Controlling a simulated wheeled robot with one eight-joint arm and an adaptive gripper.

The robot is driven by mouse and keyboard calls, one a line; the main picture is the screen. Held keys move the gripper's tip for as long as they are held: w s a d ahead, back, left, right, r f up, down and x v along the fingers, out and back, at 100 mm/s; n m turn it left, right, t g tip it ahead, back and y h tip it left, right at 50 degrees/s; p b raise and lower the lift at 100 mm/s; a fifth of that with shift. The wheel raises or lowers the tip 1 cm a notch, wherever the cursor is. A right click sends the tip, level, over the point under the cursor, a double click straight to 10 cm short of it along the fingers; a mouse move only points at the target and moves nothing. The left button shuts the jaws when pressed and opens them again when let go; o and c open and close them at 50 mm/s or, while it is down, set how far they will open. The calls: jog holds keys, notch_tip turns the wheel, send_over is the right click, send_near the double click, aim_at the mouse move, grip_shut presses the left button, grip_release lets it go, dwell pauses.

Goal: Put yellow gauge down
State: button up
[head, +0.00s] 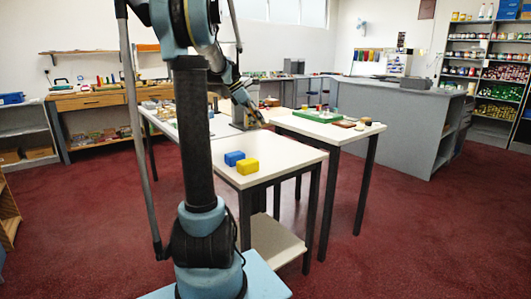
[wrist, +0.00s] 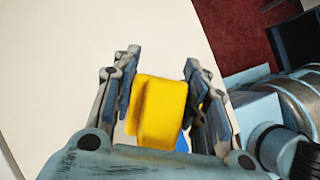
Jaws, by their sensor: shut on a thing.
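In the wrist view the yellow gauge (wrist: 158,110), a plain block, sits tilted between the two fingers of my gripper (wrist: 162,85). The gripper is shut on it. A bit of blue (wrist: 183,144) shows behind its lower edge. In the head view my gripper (head: 257,116) hangs above the far part of the near white table (head: 285,153); what it holds cannot be made out there. A yellow block (head: 247,166) rests on that table near its front edge, with no fingers around it. A blue block (head: 234,158) is close behind it to the left.
A second white table (head: 350,134) stands to the right, bearing a green tray (head: 318,116) and small items. The near table's right side is bare. A grey counter (head: 400,118) and stocked shelves (head: 500,91) stand farther back. Red floor lies open at right.

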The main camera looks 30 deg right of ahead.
jog(key=shift+s+d, duration=0.15)
jog(key=shift+d, duration=0.1)
jog(key=n+t, duration=0.4)
jog(key=n, duration=0.3)
send_over(262, 150)
jog(key=a, duration=0.3)
notch_tip(262, 150, down, 5)
jog(key=shift+h, duration=0.4)
jog(key=shift+s+d+f, duration=0.1)
jog(key=shift+f, duration=2.2)
jog(key=shift+s+d+f, duration=0.1)
jog(key=shift+f, duration=2.15)
jog(key=o, duration=1.1)
jog(key=shift+o, duration=0.2)
